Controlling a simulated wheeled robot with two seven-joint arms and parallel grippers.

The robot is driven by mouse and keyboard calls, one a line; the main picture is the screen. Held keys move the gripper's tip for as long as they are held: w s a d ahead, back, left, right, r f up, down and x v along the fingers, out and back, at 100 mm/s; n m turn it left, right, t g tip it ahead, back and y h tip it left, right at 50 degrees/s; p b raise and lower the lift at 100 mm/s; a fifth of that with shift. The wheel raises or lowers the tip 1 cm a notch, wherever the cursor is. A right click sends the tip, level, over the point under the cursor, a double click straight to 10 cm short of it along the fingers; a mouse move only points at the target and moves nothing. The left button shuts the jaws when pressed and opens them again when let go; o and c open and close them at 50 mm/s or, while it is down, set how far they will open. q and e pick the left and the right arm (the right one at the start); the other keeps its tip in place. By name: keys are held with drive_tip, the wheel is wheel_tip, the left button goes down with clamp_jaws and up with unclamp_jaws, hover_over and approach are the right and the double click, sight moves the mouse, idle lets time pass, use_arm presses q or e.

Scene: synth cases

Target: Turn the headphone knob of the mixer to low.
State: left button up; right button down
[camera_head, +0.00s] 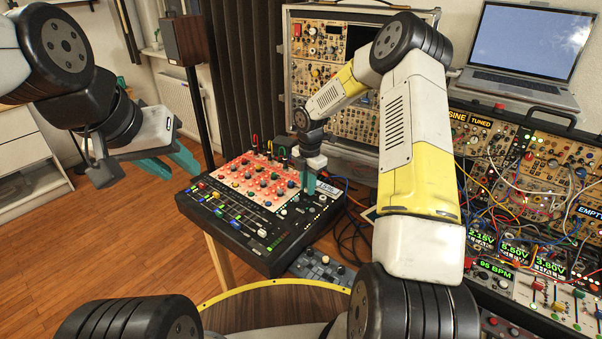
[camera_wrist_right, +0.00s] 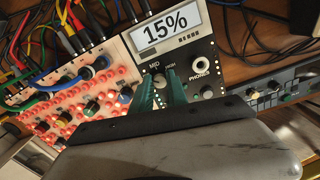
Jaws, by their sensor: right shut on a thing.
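The mixer (camera_head: 265,262) is a black console with a red-lit knob panel and sliders, on a stand. Its small display (camera_wrist_right: 177,28) reads 15% in the right wrist view. Below the display, the headphone knob (camera_wrist_right: 160,81) shows between my right fingertips, with "MID" and "HIGH" printed by it and a "PHONES" jack (camera_wrist_right: 201,65) to its right. My right gripper (camera_wrist_right: 160,84) has its teal fingers shut on this knob; it also shows in the head view (camera_head: 309,186). The knob's pointer is hidden. My left gripper (camera_head: 172,162) is open and empty, in the air left of the mixer.
Coloured cables (camera_wrist_right: 75,55) plug into the mixer near my right gripper. A modular synth rack (camera_head: 525,180) with many cables and a laptop (camera_head: 525,55) stand at the right. Another synth case (camera_head: 325,50) stands behind. The wooden floor (camera_head: 110,250) at the left is clear.

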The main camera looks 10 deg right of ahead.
drive_tip(key=shift+w+n, duration=0.1)
drive_tip(key=shift+n, duration=0.5)
drive_tip(key=c, duration=1.3)
unclamp_jaws()
wheel_tip(320, 180, up, 7)
drive_tip(key=shift+d, duration=0.1)
drive_tip(key=shift+r, duration=0.45)
